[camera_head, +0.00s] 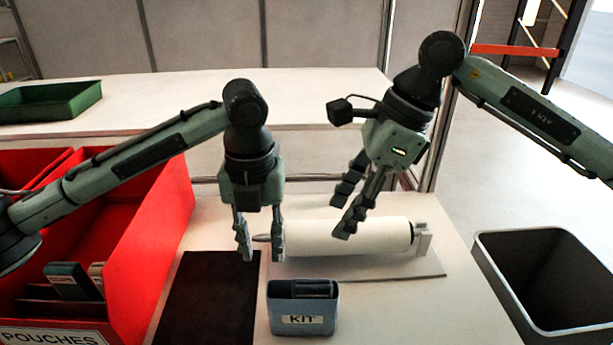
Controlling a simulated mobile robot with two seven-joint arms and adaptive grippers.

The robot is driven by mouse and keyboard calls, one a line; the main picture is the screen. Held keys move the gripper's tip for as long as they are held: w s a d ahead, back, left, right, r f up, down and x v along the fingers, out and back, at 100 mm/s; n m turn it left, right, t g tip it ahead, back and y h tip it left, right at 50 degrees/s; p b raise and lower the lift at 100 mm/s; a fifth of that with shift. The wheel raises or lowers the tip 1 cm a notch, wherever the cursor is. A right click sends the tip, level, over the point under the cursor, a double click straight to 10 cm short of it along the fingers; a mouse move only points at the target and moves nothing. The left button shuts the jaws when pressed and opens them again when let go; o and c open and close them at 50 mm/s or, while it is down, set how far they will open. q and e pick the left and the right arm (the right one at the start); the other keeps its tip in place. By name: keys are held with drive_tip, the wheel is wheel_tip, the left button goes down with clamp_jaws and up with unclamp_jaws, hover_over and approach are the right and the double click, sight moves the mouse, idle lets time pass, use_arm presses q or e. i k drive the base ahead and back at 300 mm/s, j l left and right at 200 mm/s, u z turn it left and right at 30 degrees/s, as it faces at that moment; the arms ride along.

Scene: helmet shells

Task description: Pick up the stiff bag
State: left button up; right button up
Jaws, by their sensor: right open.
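A small blue-grey bag (302,318) with a "KIT" label and a dark top stands upright on the near part of the white table. I take it to be the stiff bag. My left gripper (262,254) points down behind it and to its left, fingers apart, with no hold on the bag. The pointed end of a white roll shows between those fingers in the picture; I cannot tell whether they touch. My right gripper (343,214) is open and empty, tilted down to the left, above or in front of the roll. Nothing visible covers the bag's front.
The white roll (345,240) lies on a stand behind the bag. A dark mat (207,300) is left of it. A red bin (150,250) labelled "POUCHES" stands at left, a dark open bin (570,337) at right. A green tray (50,112) sits on the back table.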

sight(287, 316)
drive_tip(key=k, duration=1.5)
